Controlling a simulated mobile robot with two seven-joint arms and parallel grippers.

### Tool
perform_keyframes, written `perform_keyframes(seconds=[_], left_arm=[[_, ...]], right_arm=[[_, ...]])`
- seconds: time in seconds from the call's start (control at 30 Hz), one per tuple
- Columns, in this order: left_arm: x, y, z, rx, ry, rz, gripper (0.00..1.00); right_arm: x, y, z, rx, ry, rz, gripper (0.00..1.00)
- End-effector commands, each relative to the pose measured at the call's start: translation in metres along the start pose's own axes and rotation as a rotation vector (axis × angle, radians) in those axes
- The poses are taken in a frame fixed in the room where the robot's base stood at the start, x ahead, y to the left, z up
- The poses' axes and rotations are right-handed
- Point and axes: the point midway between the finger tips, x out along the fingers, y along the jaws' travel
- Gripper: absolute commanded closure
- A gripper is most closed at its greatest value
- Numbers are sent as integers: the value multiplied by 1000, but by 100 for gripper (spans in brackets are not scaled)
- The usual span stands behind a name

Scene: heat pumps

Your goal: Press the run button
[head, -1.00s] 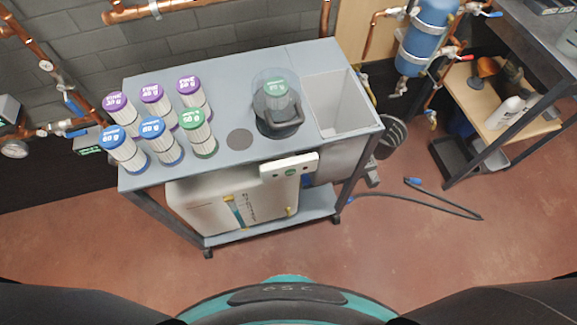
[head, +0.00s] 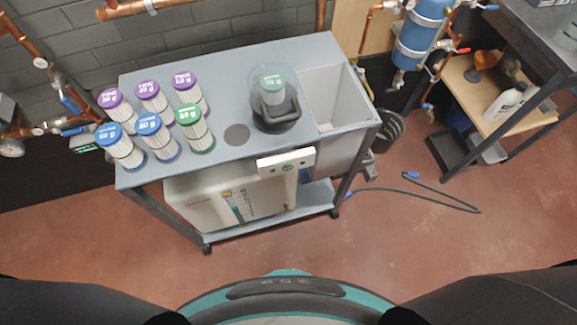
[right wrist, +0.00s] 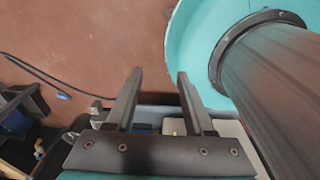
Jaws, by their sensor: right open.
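A small white control panel (head: 286,164) with a green mark in its middle and small dark spots beside it sits at the front edge of the grey cart (head: 225,60). I cannot tell which spot is the run button. Below the panel, a white tank unit (head: 232,200) stands on the cart's lower shelf. My right gripper (right wrist: 160,75) shows in the right wrist view, open and empty, over the red floor and away from the panel. My left gripper is not in view.
Several filter cartridges (head: 148,124) stand at the cart's left. A dark-handled clear housing (head: 275,100) with a green-topped cartridge stands beside the sink (head: 335,98). A hose (head: 420,192) lies on the floor to the right. Floor in front of the cart is clear.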

Motion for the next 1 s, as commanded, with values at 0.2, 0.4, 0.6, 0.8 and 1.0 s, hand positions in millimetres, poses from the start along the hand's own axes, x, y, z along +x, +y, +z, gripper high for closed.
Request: perform_keyframes(seconds=[0.2, 0.4, 0.6, 0.8, 1.0], left_arm=[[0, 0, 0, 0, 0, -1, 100], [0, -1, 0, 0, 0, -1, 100], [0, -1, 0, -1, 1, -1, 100], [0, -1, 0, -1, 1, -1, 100], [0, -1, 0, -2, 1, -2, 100]], right_arm=[[0, 0, 1, 0, -2, 0, 69], [0, 0, 1, 1, -2, 0, 92], [0, 0, 1, 1, -3, 0, 100], [0, 0, 2, 1, -3, 0, 100], [0, 0, 2, 1, -2, 0, 100]])
